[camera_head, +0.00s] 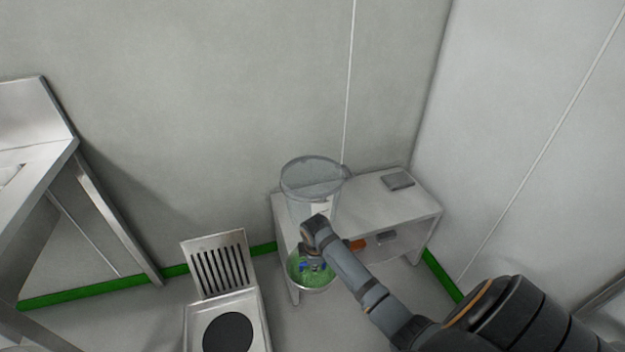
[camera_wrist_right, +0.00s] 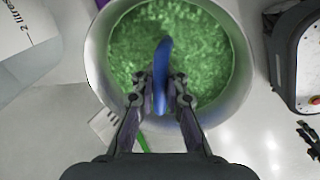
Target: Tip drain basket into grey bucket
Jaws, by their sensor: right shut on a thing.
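The drain basket (camera_head: 312,278) is a round pale metal vessel full of green granules, in front of the low bench in the head view. It fills the upper middle of the right wrist view (camera_wrist_right: 98,50) and looks level. My right gripper (camera_head: 313,262) is over it, its fingers (camera_wrist_right: 160,88) shut on the basket's blue handle (camera_wrist_right: 161,60). The grey bucket (camera_head: 311,180) is tall and translucent and stands on the bench just behind the basket. Its marked side (camera_wrist_right: 28,45) shows at the left of the wrist view. A dark jointed part at that view's right edge may be my left gripper.
The low bench (camera_head: 385,205) has a small grey object (camera_head: 397,181) on top and items on its shelf. A floor drain (camera_head: 228,333) with a dark round opening lies left of the bench, its slotted grate (camera_head: 220,267) propped upright behind. A steel table (camera_head: 40,170) stands far left.

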